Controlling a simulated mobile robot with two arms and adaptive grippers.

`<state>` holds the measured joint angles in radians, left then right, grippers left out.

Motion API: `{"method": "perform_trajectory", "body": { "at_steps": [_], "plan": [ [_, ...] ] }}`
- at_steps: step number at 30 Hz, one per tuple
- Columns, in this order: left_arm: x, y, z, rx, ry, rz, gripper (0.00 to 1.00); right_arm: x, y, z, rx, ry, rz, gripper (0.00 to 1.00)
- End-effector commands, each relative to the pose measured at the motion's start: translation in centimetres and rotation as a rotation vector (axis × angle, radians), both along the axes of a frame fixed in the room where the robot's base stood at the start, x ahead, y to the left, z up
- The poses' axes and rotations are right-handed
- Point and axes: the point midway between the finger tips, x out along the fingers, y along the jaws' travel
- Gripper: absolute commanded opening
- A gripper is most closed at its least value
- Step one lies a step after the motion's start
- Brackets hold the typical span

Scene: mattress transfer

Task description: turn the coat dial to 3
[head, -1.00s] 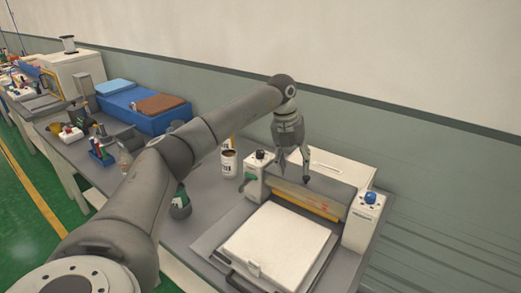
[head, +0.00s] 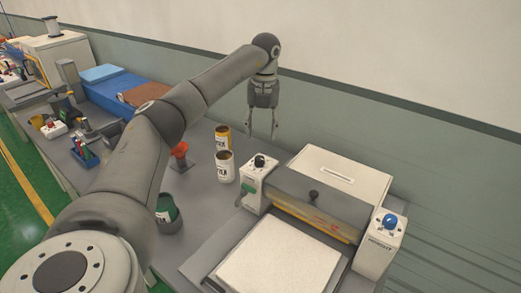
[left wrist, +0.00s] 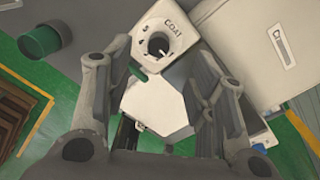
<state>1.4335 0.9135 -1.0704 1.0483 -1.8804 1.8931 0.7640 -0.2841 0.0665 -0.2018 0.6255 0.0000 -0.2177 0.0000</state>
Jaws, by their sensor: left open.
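The coat dial (head: 259,160) is a black knob on the white left end block of the coating machine (head: 257,181). In the left wrist view the dial (left wrist: 158,47) shows beside the word COAT, with small numbers around its left side. A pale mark is on the knob, but I cannot tell for certain which number it points to. My left gripper (head: 262,135) is open and empty, pointing down, above the dial and apart from it. In the left wrist view the dial lies between its spread fingers (left wrist: 163,58). My right gripper is not in view.
A blue knob (head: 390,221) is on the right end block. A roller cover with a small black knob (head: 313,195) lies between the blocks. Cans (head: 224,166) stand left of the dial, with a green-topped container (head: 167,210) nearer. A white pad (head: 285,258) lies in front.

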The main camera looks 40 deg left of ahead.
Motion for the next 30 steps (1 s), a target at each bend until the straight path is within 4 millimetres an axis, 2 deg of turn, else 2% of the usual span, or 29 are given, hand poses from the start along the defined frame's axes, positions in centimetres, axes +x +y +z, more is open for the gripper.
{"method": "perform_trajectory", "body": {
  "at_steps": [4,11,14,18,23,30],
  "plan": [
    [-0.2,0.0,-1.9,0.0,0.003,-0.002,0.51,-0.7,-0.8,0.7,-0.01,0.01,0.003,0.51],
    [-0.4,0.1,-6.1,0.0,0.005,-0.001,0.51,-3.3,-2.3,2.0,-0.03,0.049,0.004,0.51],
    [-0.4,0.2,-7.7,0.0,0.004,-0.001,0.51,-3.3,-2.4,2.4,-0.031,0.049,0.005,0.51],
    [-0.4,0.2,-9.3,-0.001,0.001,-0.002,0.51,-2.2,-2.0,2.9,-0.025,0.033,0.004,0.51],
    [-0.4,0.2,-10.1,-0.001,-0.001,-0.002,0.51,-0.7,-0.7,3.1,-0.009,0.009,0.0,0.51],
    [-0.4,0.2,-10.2,0.0,-0.001,-0.001,0.49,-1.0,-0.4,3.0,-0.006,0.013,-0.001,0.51]
  ]
}}
